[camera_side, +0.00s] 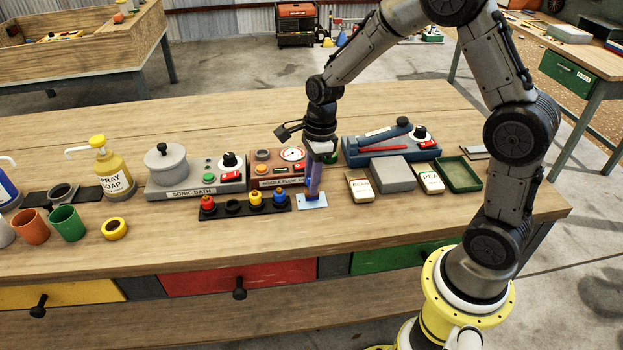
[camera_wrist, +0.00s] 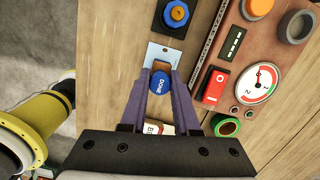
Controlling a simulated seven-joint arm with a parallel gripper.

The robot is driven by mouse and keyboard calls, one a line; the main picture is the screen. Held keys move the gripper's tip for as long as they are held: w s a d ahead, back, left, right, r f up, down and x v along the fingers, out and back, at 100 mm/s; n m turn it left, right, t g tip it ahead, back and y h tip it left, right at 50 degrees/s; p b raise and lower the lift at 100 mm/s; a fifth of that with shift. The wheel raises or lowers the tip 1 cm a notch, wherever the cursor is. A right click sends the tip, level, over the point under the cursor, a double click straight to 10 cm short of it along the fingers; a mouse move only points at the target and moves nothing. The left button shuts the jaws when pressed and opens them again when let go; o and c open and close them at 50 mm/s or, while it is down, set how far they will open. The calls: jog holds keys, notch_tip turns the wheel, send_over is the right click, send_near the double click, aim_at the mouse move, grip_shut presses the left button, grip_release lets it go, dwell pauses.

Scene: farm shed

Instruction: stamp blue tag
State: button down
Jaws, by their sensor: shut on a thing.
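My gripper (camera_side: 315,193) points straight down at the front middle of the bench. Its purple fingers (camera_wrist: 158,88) are shut on a stamp with a round blue top marked DONE (camera_wrist: 161,83). The pale blue tag (camera_side: 313,203) lies flat on the bench directly below the gripper. In the wrist view, part of the tag (camera_wrist: 152,50) shows beyond the stamp; the rest is hidden. I cannot tell whether the stamp touches the tag. To the left, a black rack (camera_side: 263,211) holds red, yellow and blue knobs and has one open place.
A boxed instrument with a dial (camera_side: 292,154) stands close behind the gripper. A sonic bath (camera_side: 190,180) stands left of it. A grey block (camera_side: 392,174), labelled boxes (camera_side: 430,178) and a green tray (camera_side: 459,174) stand to the right.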

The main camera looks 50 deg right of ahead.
jog(key=shift+f, duration=0.6)
dwell(0.8)
jog(key=shift+r, duration=0.15)
jog(key=shift+r, duration=3.4)
